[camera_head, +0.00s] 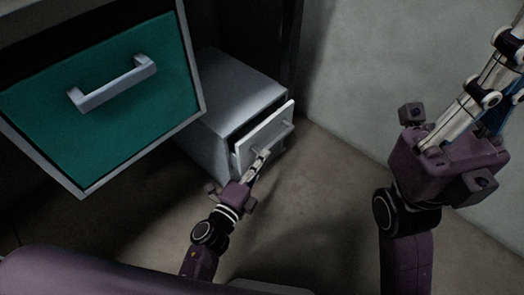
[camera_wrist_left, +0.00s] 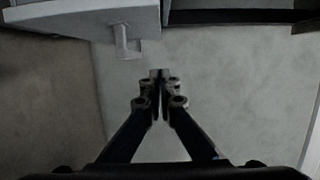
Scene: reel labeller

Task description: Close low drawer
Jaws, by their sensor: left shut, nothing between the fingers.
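The low drawer (camera_head: 262,134) is part of a small grey cabinet (camera_head: 214,120) on the floor. It stands partly open, its pale front pulled out from the body, with a bar handle (camera_head: 287,124) on it. My left gripper (camera_head: 266,153) is shut and empty, close in front of the lower part of the drawer front; contact cannot be told. In the left wrist view the drawer front (camera_wrist_left: 80,14) is at the upper left, its handle (camera_wrist_left: 126,42) left of the shut fingertips (camera_wrist_left: 159,73). My right gripper (camera_head: 510,45) is raised at the right, its fingertips near the frame's upper edge.
A larger cabinet with a teal drawer front (camera_head: 120,115) and grey handle (camera_head: 112,83) hangs over the upper left, near the low cabinet. A pale wall (camera_head: 370,80) stands behind on the right. The brown floor (camera_head: 310,210) is clear between my arms.

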